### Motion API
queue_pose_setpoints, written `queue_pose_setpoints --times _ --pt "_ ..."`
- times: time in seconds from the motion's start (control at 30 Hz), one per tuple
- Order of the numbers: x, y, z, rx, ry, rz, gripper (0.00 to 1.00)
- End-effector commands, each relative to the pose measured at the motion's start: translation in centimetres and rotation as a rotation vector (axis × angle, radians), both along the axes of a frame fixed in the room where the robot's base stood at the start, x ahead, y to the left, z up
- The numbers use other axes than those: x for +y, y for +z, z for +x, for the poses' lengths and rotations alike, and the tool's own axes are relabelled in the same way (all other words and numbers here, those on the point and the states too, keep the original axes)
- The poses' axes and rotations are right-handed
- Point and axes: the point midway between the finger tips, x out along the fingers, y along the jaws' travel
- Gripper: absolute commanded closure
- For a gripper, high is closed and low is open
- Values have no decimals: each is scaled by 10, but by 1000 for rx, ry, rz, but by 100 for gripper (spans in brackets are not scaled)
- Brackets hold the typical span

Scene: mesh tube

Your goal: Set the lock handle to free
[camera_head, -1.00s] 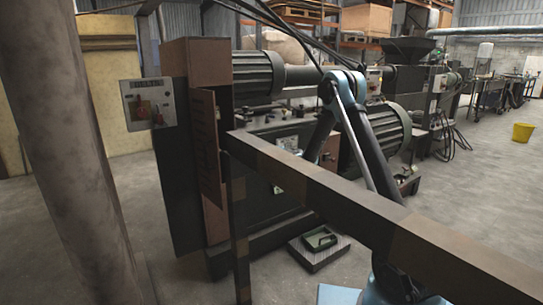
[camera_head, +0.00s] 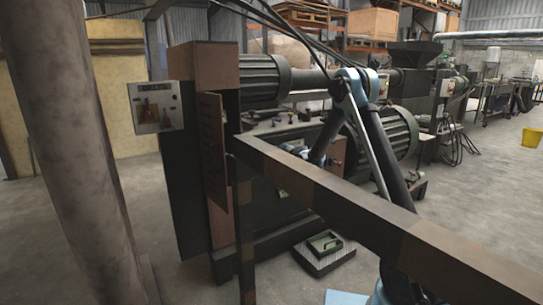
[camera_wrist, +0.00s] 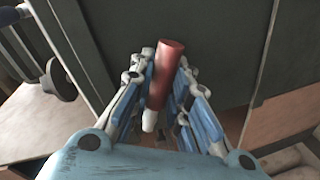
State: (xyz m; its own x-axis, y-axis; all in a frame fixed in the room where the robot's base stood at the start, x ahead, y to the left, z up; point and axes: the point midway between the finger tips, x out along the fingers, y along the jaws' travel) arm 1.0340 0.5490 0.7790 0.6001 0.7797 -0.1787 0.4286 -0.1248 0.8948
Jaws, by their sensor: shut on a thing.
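The lock handle (camera_wrist: 168,78) shows in the wrist view as a red cylinder with a pale lower end, in front of a dark grey-green panel. My gripper (camera_wrist: 165,60) is shut on it, with blue-and-grey fingers on its left and right sides. The handle leans slightly, its red top to the right. In the head view my gripper (camera_head: 319,156) is small and partly hidden behind a brown beam, close to the dark machine (camera_head: 275,215). The handle cannot be made out there. Its lock marking is not readable.
A thick column (camera_head: 75,150) stands at the left, by a control box (camera_head: 155,106) with red parts. Open floor lies at the right, with a yellow bucket (camera_head: 532,137).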

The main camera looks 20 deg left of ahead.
Motion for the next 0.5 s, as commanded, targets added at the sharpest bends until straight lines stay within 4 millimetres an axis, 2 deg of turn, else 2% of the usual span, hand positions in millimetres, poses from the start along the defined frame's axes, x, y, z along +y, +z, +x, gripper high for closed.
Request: queue_pose_setpoints --times 0.33,0.37,0.4,0.43,0.5 --pt "-1 -2 -3 -2 4 -6 100" --pt "-1 -2 -3 -2 4 -6 81" --pt "-1 -2 -3 -2 4 -6 72" --pt "-1 -2 -3 -2 3 -5 66" --pt "-1 -1 -2 -2 3 -5 62"
